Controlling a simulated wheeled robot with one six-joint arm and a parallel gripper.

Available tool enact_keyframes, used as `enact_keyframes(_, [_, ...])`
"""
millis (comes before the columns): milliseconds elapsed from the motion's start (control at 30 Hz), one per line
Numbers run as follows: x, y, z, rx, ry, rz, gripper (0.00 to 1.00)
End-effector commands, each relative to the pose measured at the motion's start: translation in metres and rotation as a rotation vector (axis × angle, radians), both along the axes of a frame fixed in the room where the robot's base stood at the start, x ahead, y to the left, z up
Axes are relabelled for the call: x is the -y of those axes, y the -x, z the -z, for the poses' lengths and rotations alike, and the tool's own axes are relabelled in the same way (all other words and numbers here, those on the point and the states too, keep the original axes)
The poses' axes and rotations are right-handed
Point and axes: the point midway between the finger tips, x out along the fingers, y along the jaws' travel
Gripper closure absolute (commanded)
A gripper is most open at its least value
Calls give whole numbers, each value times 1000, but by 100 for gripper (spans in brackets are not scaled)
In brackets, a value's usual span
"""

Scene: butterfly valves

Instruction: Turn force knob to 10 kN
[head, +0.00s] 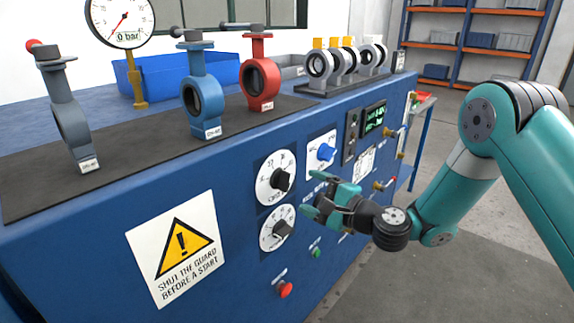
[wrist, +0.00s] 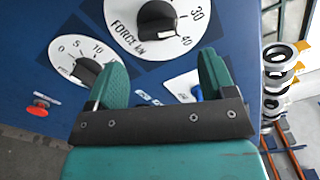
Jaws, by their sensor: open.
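The force knob (wrist: 155,20) is black and sits on a round white dial lettered FORCE kN (wrist: 122,12), cut off at the top of the wrist view. The numbers 30 and 40 show on its right side. A pale mark shows at the knob's lower edge; I cannot read its value, and 10 is out of view. In the head view the force knob (head: 281,180) is on the upper dial of the blue panel. My gripper (head: 318,197) is open and empty, to the right of the dials and apart from them. Its two fingers (wrist: 163,72) also show in the wrist view.
A second black knob (head: 283,229) sits on the dial just below. A blue switch (head: 325,152), a red button (head: 285,289) and a green button (head: 316,253) share the panel. Small brass-coloured valves (head: 384,184) stick out at right. Open floor lies in front.

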Motion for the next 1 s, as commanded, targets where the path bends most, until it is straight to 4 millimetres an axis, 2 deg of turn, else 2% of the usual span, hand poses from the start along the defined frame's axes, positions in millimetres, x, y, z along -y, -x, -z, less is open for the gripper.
enact_keyframes(67, [-4, -2, -8, -2, 0, -3, 23])
enact_keyframes(533, [-18, -8, -6, -2, 1, -2, 23])
enact_keyframes(800, [-53, -36, 0, 4, 3, -4, 23])
enact_keyframes(1000, [-63, -44, 2, 0, 1, -3, 23])
